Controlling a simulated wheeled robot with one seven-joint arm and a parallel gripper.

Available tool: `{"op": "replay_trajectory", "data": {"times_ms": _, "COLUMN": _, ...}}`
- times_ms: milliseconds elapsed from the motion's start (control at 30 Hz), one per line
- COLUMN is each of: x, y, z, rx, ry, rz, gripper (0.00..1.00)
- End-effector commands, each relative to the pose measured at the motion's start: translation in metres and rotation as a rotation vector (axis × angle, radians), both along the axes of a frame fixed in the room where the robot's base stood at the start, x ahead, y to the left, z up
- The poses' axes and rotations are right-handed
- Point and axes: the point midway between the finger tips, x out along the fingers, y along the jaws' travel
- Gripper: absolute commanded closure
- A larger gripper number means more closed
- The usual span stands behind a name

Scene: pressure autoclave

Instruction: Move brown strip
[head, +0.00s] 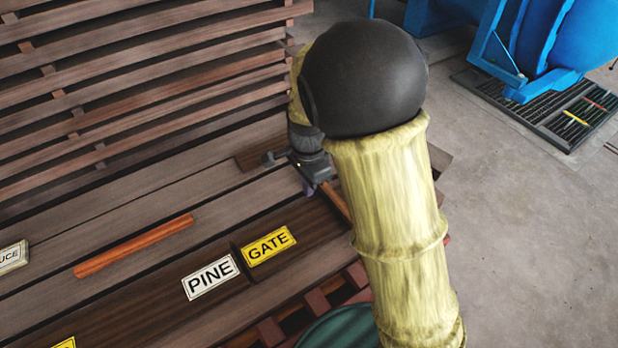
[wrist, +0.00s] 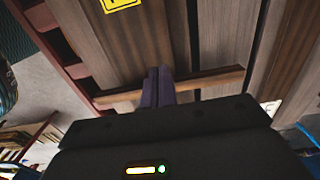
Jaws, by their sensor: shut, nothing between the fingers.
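Two thin strips lie on the dark wooden planks. One reddish-brown strip (head: 133,245) lies at the left in the head view, clear of my gripper. A second, brown strip (head: 335,203) is by my gripper (head: 309,188), partly hidden behind my arm. In the wrist view a brown strip (wrist: 210,80) runs across the planks behind the fingertips. My gripper (wrist: 158,75) is shut and empty, its purple fingers in front of that strip. I cannot tell whether they touch it.
A white PINE label (head: 211,277) and a yellow GATE label (head: 268,246) are on the boards left of my gripper. Slatted wood (head: 140,70) rises behind. Blue machinery (head: 550,40) stands at the top right, with bare concrete floor (head: 530,230) below it.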

Motion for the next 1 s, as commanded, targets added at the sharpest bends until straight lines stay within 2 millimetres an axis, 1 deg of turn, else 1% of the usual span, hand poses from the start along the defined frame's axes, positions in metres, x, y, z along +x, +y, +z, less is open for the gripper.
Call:
{"op": "replay_trajectory", "data": {"times_ms": 33, "x": -0.001, "y": -0.001, "z": -0.010, "rx": -0.003, "ry": 0.005, "rz": -0.002, "gripper": 1.00}}
{"op": "replay_trajectory", "data": {"times_ms": 100, "x": 0.000, "y": -0.002, "z": -0.022, "rx": -0.003, "ry": 0.005, "rz": -0.003, "gripper": 1.00}}
{"op": "replay_trajectory", "data": {"times_ms": 300, "x": 0.000, "y": -0.002, "z": -0.058, "rx": -0.003, "ry": 0.004, "rz": -0.003, "gripper": 1.00}}
{"op": "replay_trajectory", "data": {"times_ms": 367, "x": 0.000, "y": -0.002, "z": -0.067, "rx": -0.002, "ry": 0.003, "rz": -0.002, "gripper": 1.00}}
{"op": "replay_trajectory", "data": {"times_ms": 400, "x": 0.006, "y": -0.010, "z": -0.062, "rx": -0.002, "ry": -0.001, "rz": -0.007, "gripper": 1.00}}
{"op": "replay_trajectory", "data": {"times_ms": 600, "x": 0.020, "y": -0.031, "z": -0.062, "rx": -0.001, "ry": 0.001, "rz": -0.006, "gripper": 1.00}}
{"op": "replay_trajectory", "data": {"times_ms": 733, "x": 0.023, "y": -0.035, "z": -0.063, "rx": 0.000, "ry": 0.000, "rz": -0.003, "gripper": 1.00}}
{"op": "replay_trajectory", "data": {"times_ms": 1000, "x": 0.022, "y": -0.033, "z": -0.063, "rx": 0.000, "ry": 0.000, "rz": 0.002, "gripper": 1.00}}
